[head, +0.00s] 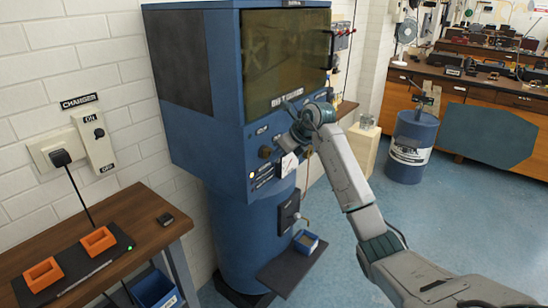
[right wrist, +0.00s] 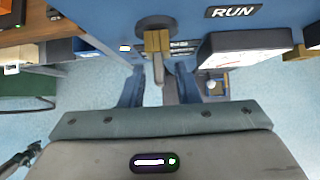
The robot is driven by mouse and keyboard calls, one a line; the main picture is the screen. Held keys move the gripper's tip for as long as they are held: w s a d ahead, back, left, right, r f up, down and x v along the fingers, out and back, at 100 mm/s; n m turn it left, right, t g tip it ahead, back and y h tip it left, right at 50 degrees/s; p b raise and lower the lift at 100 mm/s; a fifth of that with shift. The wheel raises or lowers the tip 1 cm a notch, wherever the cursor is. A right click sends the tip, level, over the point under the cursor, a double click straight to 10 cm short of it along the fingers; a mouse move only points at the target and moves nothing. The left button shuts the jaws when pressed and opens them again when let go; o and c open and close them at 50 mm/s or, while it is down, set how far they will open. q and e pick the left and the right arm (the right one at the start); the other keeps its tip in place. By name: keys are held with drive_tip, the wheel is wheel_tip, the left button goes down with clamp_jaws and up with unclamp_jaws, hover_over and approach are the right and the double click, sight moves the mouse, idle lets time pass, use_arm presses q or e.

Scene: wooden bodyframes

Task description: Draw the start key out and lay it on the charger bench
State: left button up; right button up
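The start key (right wrist: 158,62), a brass block with a grey bar, sits in a round dark collar on the blue panel in the right wrist view. I cannot make it out clearly in the head view. My right gripper (right wrist: 158,88) is open, its blue fingers apart on either side below the key. The key shows in the gap, and nothing is held. In the head view the right gripper (head: 298,130) is at the machine's panel. The charger bench (head: 145,210) stands at the left, with two orange trays on a black mat. My left gripper is not in view.
The blue machine (head: 225,150) has a white gauge (head: 288,165) on its panel; the gauge box (right wrist: 245,48) is close to the key's right. A low shelf (head: 280,272) juts out below. A small dark object (head: 165,219) lies on the bench.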

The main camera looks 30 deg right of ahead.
drive_tip(key=shift+c, duration=0.2)
clamp_jaws()
drive_tip(key=shift+s+d, duration=0.3)
drive_tip(key=shift+s, duration=0.4)
drive_tip(key=shift+s+d, duration=0.25)
drive_tip(key=shift+s, duration=0.3)
drive_tip(key=shift+s+d, duration=0.2)
drive_tip(key=shift+s, duration=0.35)
drive_tip(key=shift+a, duration=0.1)
